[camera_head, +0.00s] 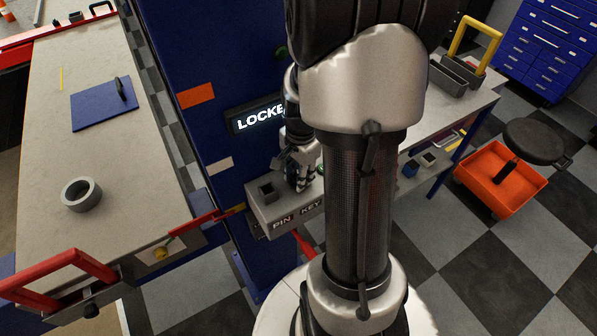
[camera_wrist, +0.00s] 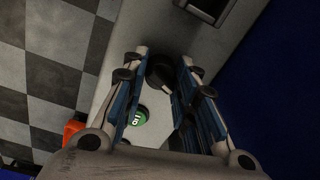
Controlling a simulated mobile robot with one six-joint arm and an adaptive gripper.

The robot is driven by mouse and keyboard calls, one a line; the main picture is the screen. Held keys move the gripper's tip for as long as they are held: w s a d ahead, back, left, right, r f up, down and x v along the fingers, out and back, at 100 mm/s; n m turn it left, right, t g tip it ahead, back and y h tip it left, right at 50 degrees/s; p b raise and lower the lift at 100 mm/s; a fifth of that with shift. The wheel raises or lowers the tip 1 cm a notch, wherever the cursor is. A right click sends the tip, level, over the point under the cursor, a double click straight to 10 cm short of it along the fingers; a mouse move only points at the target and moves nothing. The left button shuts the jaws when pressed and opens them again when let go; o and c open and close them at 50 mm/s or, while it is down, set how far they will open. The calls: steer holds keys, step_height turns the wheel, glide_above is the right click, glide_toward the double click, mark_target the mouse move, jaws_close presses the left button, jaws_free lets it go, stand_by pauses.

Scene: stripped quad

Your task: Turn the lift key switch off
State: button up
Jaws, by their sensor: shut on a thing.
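The lift key switch (camera_wrist: 160,70) is a dark round knob with a small pale mark, on top of a grey control box (camera_head: 262,216). In the wrist view my gripper (camera_wrist: 162,64) has one finger on either side of the knob, shut on it. In the head view my gripper (camera_head: 303,184) points down at the box top, and the knob is hidden there. The box front carries the letters "PIN" and "KEY". A lit sign on the blue column reads "LOCKE", its end hidden behind my arm.
A green button (camera_wrist: 138,118) sits close to the fingers on the box top. A square dark socket (camera_head: 267,190) is at the box's left end. A bench (camera_head: 40,150) with a grey ring (camera_head: 82,194) stands left. An orange tray stool (camera_head: 500,180) stands right on the checkered floor.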

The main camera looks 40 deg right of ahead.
steer(key=shift+n, duration=2)
steer(key=o, duration=1)
steer(key=shift+o, duration=0.2)
steer(key=shift+r, duration=0.1)
steer(key=shift+r, duration=0.4)
step_height(320, 180, up, 11)
steer(key=shift+s, duration=0.25)
steer(key=shift+d, duration=0.1)
